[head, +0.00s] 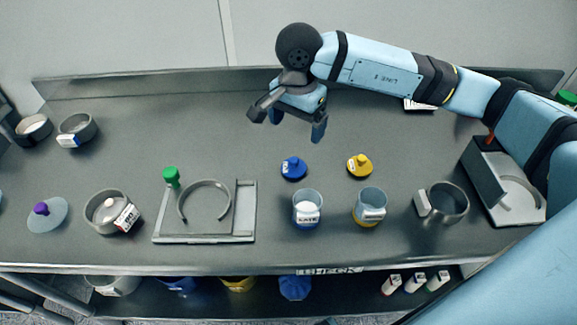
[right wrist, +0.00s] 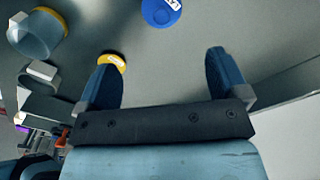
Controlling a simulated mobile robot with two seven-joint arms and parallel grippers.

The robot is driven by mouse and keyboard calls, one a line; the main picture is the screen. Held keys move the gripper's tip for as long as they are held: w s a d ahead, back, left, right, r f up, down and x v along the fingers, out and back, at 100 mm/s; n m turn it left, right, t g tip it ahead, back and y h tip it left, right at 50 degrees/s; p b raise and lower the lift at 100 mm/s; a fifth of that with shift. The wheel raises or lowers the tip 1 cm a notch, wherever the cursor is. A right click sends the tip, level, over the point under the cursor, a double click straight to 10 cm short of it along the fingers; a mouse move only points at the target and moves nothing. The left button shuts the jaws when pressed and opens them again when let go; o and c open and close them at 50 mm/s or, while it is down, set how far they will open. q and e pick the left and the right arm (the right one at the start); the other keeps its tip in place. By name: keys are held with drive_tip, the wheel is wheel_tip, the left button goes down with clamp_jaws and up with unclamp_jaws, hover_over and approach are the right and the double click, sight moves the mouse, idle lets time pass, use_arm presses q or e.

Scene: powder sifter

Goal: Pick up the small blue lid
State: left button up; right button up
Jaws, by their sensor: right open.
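The small blue lid (head: 294,168) lies on the grey table near the middle, behind a clear jar with a blue base (head: 307,208). It has a knob on top and a white label. In the right wrist view the blue lid (right wrist: 161,10) shows at the top edge, beyond the fingertips and between their lines. My right gripper (head: 288,123) is open and empty, above the table and behind the lid in the head view. Its two fingers (right wrist: 162,70) stand wide apart in the wrist view. My left gripper is not in view.
A yellow lid (head: 359,165) lies to the right of the blue lid, behind a yellow-based jar (head: 369,206). A metal cup (head: 446,202) stands further right. A stand with a ring and green knob (head: 205,238) sits to the left. Table around the blue lid is clear.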

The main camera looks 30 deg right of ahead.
sight(294, 159)
drive_tip(key=f, duration=1.2)
drive_tip(key=shift+w+a, duration=0.1)
drive_tip(key=shift+a, duration=0.1)
drive_tip(key=c, duration=1)
drive_tip(key=shift+r, duration=0.15)
